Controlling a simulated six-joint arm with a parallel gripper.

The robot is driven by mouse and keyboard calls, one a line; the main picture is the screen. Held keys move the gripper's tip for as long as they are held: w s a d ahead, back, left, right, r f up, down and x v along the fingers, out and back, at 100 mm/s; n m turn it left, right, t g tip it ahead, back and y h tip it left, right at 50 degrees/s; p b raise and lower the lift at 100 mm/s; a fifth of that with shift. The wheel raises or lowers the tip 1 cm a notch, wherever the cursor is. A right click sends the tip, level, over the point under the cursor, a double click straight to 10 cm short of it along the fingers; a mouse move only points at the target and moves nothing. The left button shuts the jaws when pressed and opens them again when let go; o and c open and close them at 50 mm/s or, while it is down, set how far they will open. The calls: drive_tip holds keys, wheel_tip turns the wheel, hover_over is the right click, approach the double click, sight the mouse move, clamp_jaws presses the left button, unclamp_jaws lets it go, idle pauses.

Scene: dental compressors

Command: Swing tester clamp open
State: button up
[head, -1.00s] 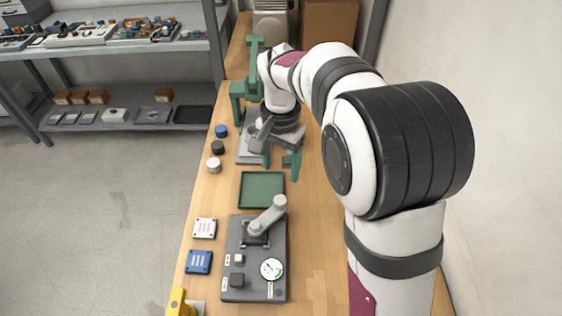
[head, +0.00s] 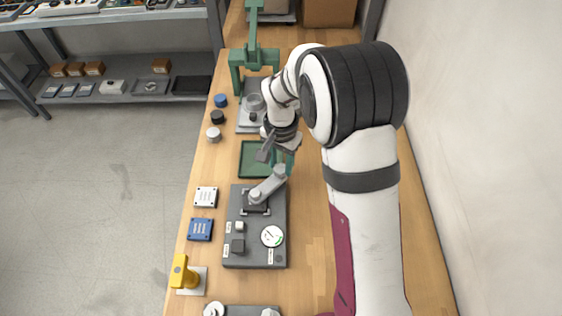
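The tester (head: 232,257) is a dark grey box on the wooden bench, with a round white gauge (head: 272,236) and small buttons. Its clamp is a light grey arm (head: 268,187) lying across the tester's far part, with its raised round end at the right and its other end over a dark square seat. My gripper (head: 287,168), with teal fingers, is right by the clamp's raised right end. The wrist and clamp partly hide the fingers, so their gap and any contact with the clamp are unclear.
A green tray (head: 246,162) lies just beyond the tester. A green press (head: 254,58) stands farther back. White (head: 206,197) and blue (head: 200,229) square plates and a yellow-handled device (head: 186,276) are at left. Several round caps line the left edge.

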clamp_jaws()
idle(1.0)
